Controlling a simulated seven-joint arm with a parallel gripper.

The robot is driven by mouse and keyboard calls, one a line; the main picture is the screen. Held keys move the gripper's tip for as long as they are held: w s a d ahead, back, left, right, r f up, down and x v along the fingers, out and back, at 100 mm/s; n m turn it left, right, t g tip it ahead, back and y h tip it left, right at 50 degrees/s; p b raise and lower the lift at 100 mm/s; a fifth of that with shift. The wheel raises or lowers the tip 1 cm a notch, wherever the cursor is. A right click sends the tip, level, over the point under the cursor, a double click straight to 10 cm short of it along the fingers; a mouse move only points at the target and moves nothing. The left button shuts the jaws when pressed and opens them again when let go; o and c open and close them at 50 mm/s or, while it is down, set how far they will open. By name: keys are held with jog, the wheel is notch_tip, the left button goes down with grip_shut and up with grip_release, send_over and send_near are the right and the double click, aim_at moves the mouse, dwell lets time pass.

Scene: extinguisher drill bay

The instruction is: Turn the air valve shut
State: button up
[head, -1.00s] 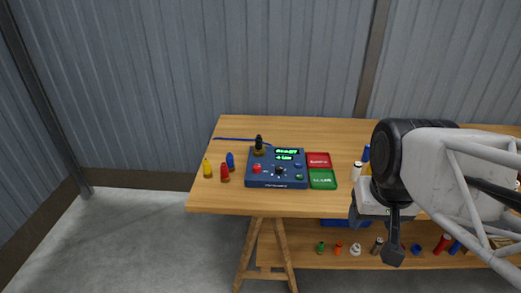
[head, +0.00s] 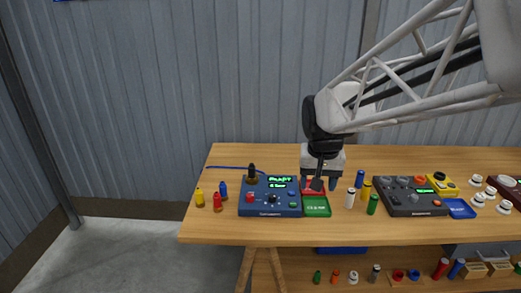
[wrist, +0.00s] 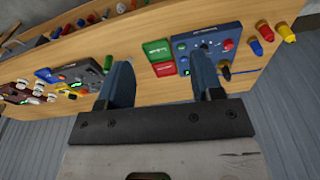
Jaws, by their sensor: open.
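A blue control box (head: 270,207) with a lit green display, a red button and a black knob (head: 272,199) stands on the bench's left part. A dark upright fitting with a brassy base (head: 252,173) stands at its back left corner, where a blue hose (head: 225,169) runs off left; it may be the air valve, but I cannot tell for sure. The box also shows in the wrist view (wrist: 203,45), with the dark fitting (wrist: 225,72). My gripper (head: 319,185) is open and empty, above the trays right of the box; its fingers show in the wrist view (wrist: 161,68).
A red tray (head: 308,193) and a green tray (head: 316,208) sit against the box's right side. Yellow, red and blue small bottles (head: 217,202) stand left of it. Several cylinders and a dark grey console (head: 412,198) stand to the right. The bench front is clear.

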jog(key=w+a+f, duration=0.3)
jog(key=w+a, duration=0.1)
jog(key=w, duration=0.4)
jog(key=w+a+f, duration=0.4)
jog(key=w, duration=0.3)
jog(key=m+g, duration=0.1)
send_over(250, 195)
jog(key=shift+h, duration=0.3)
jog(key=f, duration=1.1)
jog(key=shift+s+d+f, duration=0.15)
jog(key=shift+s+f, duration=0.2)
jog(key=shift+w+a+f+g, duration=0.3)
jog(key=shift+w+a+f, duration=0.05)
jog(key=shift+f, duration=0.1)
jog(key=shift+f, duration=0.15)
jog(key=shift+d+f, duration=0.2)
jog(key=shift+f, duration=3.5)
jog(key=c, duration=0.9)
